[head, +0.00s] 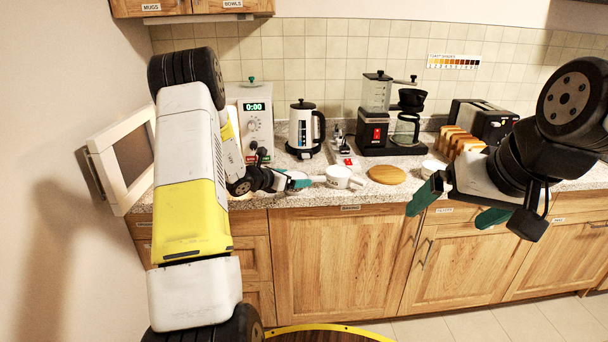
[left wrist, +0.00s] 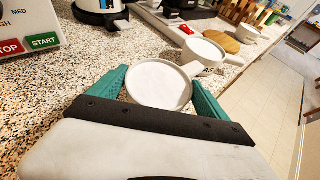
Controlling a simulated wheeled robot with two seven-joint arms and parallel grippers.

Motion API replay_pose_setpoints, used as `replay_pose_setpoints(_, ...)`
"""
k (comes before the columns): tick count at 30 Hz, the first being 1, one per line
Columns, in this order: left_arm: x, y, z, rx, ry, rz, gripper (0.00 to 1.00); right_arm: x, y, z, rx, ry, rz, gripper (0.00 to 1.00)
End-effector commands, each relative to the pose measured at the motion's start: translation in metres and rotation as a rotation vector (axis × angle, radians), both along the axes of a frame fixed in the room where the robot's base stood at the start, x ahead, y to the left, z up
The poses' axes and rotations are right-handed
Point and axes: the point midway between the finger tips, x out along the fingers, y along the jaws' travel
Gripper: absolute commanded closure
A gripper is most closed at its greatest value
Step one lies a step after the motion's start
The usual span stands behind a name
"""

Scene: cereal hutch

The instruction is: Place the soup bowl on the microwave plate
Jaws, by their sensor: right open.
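A white soup bowl (left wrist: 158,86) lies between the two teal fingers of my left gripper (left wrist: 160,82) in the left wrist view. The fingers are spread about as wide as the bowl; whether they press on it is unclear. In the head view the bowl (head: 298,176) is partly hidden by my left gripper (head: 289,183), low over the counter front. The microwave (head: 255,112) stands at the back left, its display reading 0:00 and its door (head: 123,160) swung open to the left. My left arm covers its opening, so its plate is hidden. My right gripper (head: 449,205) is open and empty, before the right-hand counter.
A white handled bowl (head: 340,175) stands just right of the bowl, then a round wooden board (head: 386,174). A kettle (head: 304,128), coffee maker (head: 374,128), toast rack (head: 460,143) and toaster (head: 482,120) stand behind. Little counter is free in front of the microwave.

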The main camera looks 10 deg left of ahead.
Motion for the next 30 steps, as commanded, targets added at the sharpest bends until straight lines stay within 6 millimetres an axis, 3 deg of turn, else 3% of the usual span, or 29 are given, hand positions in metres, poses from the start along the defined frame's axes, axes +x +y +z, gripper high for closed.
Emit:
replay_pose_setpoints(2,0.0,0.0,0.0,0.0,0.0,0.0,0.0,0.0,0.0,0.0,0.0,0.0,0.0,0.0)
replay_pose_setpoints(11,0.0,0.0,0.004,0.001,-0.002,0.001,0.0,0.0,0.0,0.0,0.0,0.0,0.0,0.0)
replay_pose_setpoints(30,-0.09,0.05,0.046,0.001,0.0,0.002,0.0,0.0,0.0,0.0,0.0,0.0,0.0,0.0)
